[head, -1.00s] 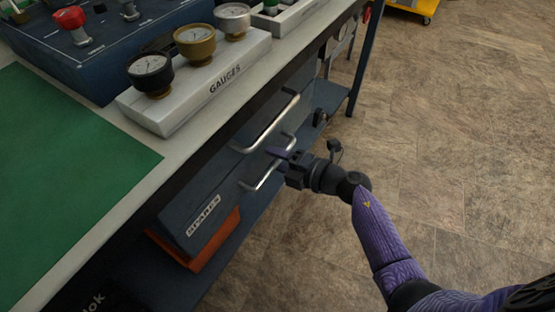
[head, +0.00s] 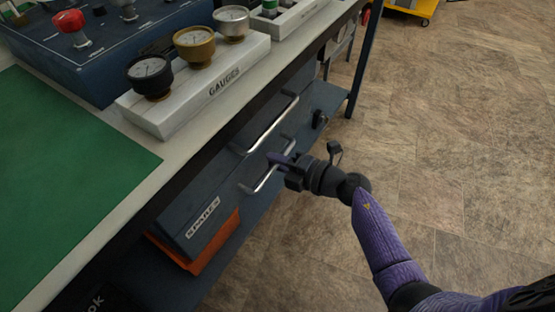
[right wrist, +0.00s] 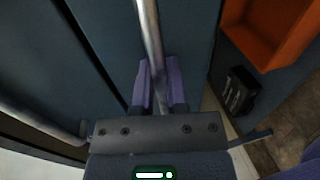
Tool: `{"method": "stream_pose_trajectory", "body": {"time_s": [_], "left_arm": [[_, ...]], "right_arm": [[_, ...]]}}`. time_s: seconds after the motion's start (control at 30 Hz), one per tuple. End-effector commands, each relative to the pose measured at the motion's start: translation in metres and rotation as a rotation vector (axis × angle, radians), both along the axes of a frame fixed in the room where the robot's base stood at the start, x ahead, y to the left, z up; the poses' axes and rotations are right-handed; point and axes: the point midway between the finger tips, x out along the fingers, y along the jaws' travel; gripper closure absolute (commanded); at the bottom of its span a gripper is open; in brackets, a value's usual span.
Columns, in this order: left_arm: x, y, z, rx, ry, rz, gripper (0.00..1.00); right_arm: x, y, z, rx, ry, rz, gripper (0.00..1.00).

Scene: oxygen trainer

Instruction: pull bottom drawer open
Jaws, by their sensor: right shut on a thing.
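The bottom drawer (head: 195,195) is a dark blue front under the bench, with a pale label that reads SPARES. Its silver bar handle (head: 254,188) sits below the upper drawer's handle. My right gripper (head: 281,160) is at the far part of this lower handle, its purple fingers shut on the bar. In the right wrist view the bar (right wrist: 149,30) runs down between the two purple fingers (right wrist: 159,82). The drawer front looks about flush with the unit; any small gap cannot be told. My left gripper is not in view.
The upper drawer's handle (head: 268,125) is close above my gripper. Gauges on a white block (head: 200,103) stand on the bench top. The floor (head: 460,140) to the right is clear.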

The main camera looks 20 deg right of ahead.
Motion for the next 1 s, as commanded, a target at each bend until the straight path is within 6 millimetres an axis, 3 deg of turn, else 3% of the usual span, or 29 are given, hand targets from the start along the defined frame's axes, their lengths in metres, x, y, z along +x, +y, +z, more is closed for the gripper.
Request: {"method": "stream_pose_trajectory", "body": {"time_s": [0.5,1.0], "left_arm": [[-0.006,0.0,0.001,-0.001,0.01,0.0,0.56],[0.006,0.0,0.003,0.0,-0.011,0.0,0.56]], "right_arm": [[0.0,0.0,-0.001,0.0,0.002,0.001,1.0],[-0.009,-0.007,0.0,-0.002,0.003,0.0,1.0]]}}
